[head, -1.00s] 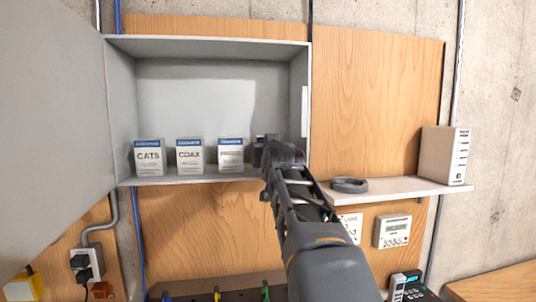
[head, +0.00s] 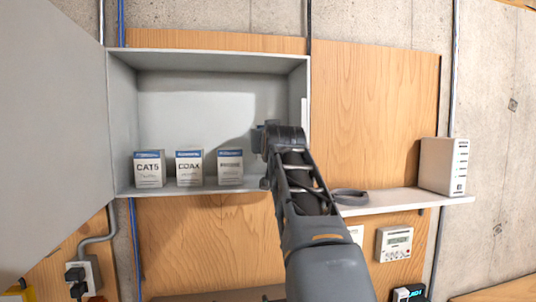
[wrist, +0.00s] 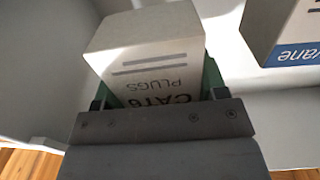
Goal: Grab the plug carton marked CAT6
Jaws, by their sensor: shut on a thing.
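The CAT6 plug carton (wrist: 150,60) is pale, with dark lettering that reads upside down in the wrist view. My gripper (wrist: 157,92) is shut on it, with greenish fingers on either side. In the head view my gripper (head: 270,138) is at the right side of the open grey cabinet (head: 210,50), above shelf level. The CAT6 carton is mostly hidden behind my gripper there. To its left stand a CAT5 carton (head: 149,170), a COAX carton (head: 189,168) and a third carton (head: 230,168) whose label is too small to read.
The cabinet's right wall (head: 299,115) is close beside my gripper. Its open door (head: 50,140) fills the left. A side shelf (head: 410,202) at right holds a dark ring (head: 350,196) and a white box (head: 443,166). The cabinet space above the cartons is clear.

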